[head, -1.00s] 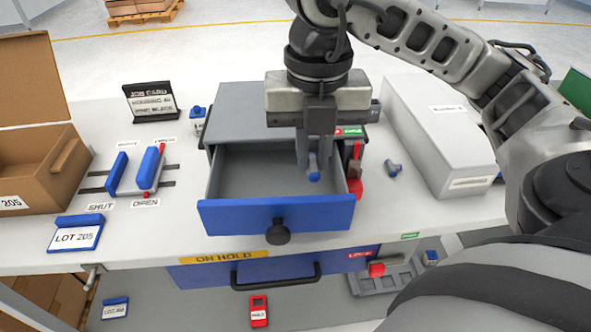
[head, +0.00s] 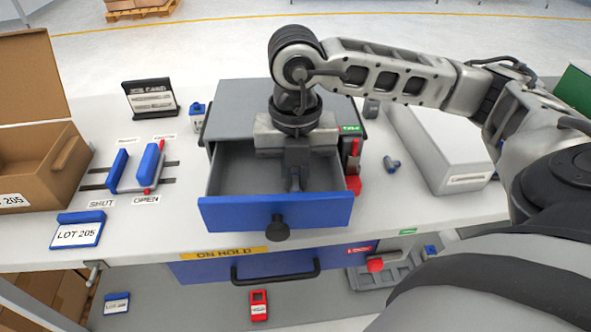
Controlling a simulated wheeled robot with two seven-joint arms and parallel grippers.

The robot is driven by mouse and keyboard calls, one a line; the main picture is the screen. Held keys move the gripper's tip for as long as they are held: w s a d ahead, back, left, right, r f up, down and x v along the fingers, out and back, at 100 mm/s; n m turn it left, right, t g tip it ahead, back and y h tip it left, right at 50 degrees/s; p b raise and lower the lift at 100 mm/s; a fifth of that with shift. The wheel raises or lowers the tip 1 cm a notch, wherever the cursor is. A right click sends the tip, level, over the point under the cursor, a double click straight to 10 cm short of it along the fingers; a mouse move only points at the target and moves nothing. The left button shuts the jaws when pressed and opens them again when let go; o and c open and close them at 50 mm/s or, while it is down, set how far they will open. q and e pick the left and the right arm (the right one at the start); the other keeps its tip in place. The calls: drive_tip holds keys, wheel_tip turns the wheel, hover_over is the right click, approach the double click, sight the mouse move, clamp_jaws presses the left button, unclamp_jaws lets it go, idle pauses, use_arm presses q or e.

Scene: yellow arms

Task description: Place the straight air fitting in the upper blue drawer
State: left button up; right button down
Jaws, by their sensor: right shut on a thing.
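The upper blue drawer (head: 245,215) is pulled open from its grey cabinet, and the visible part of its floor is bare. My right gripper (head: 294,186) points down inside the drawer opening, right of its middle. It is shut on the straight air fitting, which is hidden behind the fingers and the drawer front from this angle. I cannot tell whether the fitting touches the drawer floor. My left gripper is out of view.
Another small blue-grey fitting (head: 391,163) lies on the table right of the drawer, near a red latch (head: 355,180). A white box (head: 440,150) stands farther right. A cardboard box (head: 40,160) and slider switches (head: 140,168) are left. A lower blue drawer (head: 205,272) is closed.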

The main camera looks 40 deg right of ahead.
sight(296, 180)
drive_tip(key=shift+f, duration=0.25)
drive_tip(key=c, duration=1.5)
unclamp_jaws()
drive_tip(key=shift+r, duration=0.1)
drive_tip(key=shift+o, duration=0.3)
drive_tip(key=shift+r, duration=0.15)
wheel_tip(296, 180, up, 12)
drive_tip(key=p, duration=0.1)
